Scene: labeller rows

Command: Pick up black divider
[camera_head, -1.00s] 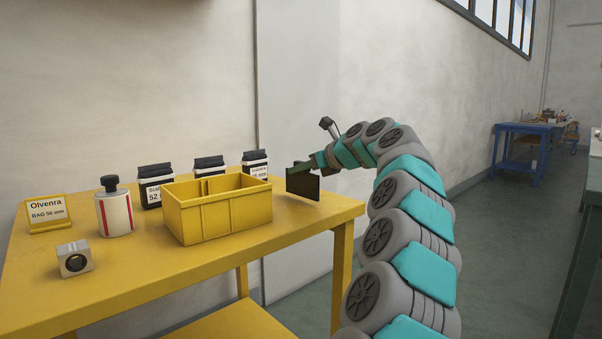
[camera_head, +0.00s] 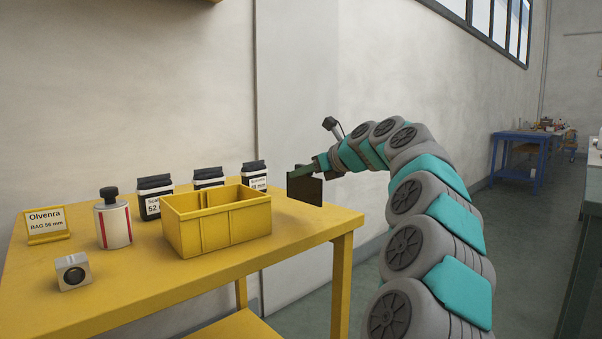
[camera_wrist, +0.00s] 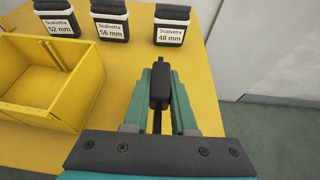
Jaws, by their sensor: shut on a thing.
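My gripper (camera_head: 310,172) is shut on the black divider (camera_head: 304,190), a thin dark upright plate. The divider hangs from the fingers near the right end of the yellow table (camera_head: 310,222), to the right of the yellow bin (camera_head: 215,234). It looks raised off the table top, though the exact gap cannot be told. In the wrist view, the green fingers of my gripper (camera_wrist: 160,100) stand on both sides of the divider's black top part (camera_wrist: 160,86). The rest of the plate is hidden there.
Bags labelled 52 mm (camera_wrist: 60,24), 56 mm (camera_wrist: 110,28) and 48 mm (camera_wrist: 170,34) stand along the table's back, near the wall. A white red-striped canister (camera_head: 114,226), a yellow sign (camera_head: 46,226) and a small grey block (camera_head: 73,272) stand left of the bin.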

